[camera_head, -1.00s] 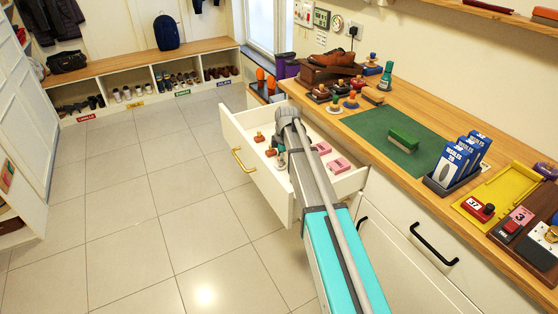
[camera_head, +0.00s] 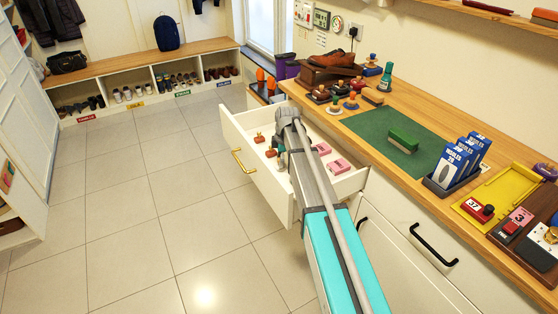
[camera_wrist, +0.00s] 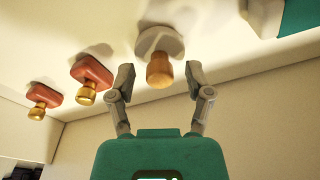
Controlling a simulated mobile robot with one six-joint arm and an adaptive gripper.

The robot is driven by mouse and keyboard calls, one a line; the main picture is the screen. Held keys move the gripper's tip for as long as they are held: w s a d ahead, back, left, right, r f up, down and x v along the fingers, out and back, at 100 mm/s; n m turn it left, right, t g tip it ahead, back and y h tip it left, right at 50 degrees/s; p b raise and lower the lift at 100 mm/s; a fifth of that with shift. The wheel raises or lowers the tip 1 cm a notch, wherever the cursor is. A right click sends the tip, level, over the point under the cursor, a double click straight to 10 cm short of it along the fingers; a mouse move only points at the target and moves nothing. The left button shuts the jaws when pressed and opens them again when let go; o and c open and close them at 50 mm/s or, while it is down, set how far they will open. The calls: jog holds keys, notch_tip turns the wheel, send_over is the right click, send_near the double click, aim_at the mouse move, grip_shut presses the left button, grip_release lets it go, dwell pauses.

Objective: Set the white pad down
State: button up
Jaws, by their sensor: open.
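The white pad (camera_wrist: 172,42) is a pale round disc with a wooden knob, seen in the wrist view. It rests on the pale floor of the open drawer (camera_head: 262,186). My gripper (camera_wrist: 160,78) is open, with one finger on each side of the knob and a visible gap at both sides. In the head view my arm hides most of the gripper and the pad.
Two red pads with brass knobs (camera_wrist: 91,72) (camera_wrist: 43,97) stand left of the white pad in the wrist view. A teal item (camera_wrist: 298,15) is at the upper right. Pink boxes (camera_head: 338,166) lie in the drawer. The counter holds a green mat (camera_head: 372,136) and a brush (camera_head: 404,140).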

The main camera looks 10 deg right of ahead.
notch_tip(320, 180, up, 12)
jog(key=d+p, duration=0.1)
jog(key=p, duration=1)
jog(key=shift+d+f, duration=0.15)
jog(key=shift+d, duration=0.05)
dwell(1.6)
